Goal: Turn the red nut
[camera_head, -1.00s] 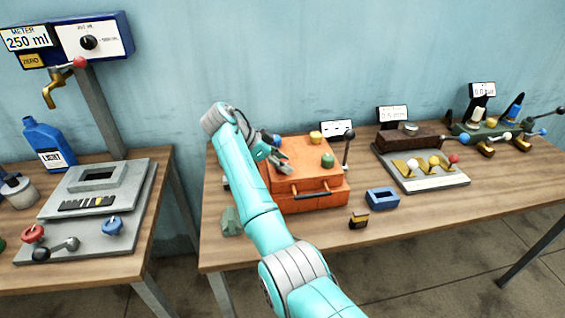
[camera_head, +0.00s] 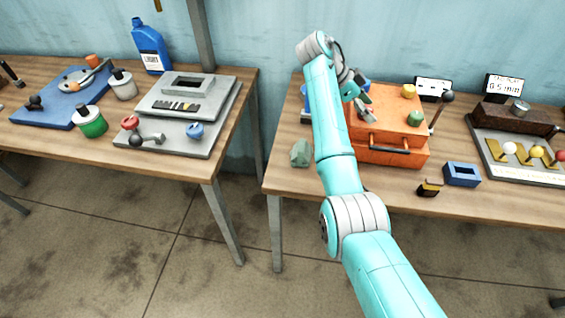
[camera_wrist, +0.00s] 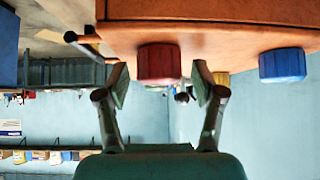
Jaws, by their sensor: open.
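The red nut (camera_wrist: 158,63) is a ribbed red cap on an orange surface in the wrist view. My gripper (camera_wrist: 160,82) is open, with one finger on either side of the red nut's lower end. I cannot tell whether the fingers touch it. A blue nut (camera_wrist: 282,64) sits to its right on the same orange surface (camera_wrist: 215,38). In the head view my gripper (camera_head: 358,100) is at the left of the orange box (camera_head: 392,157).
A green block (camera_head: 300,153) and a blue frame (camera_head: 462,175) lie nearby. The left bench holds a grey plate with a separate red knob (camera_head: 130,122).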

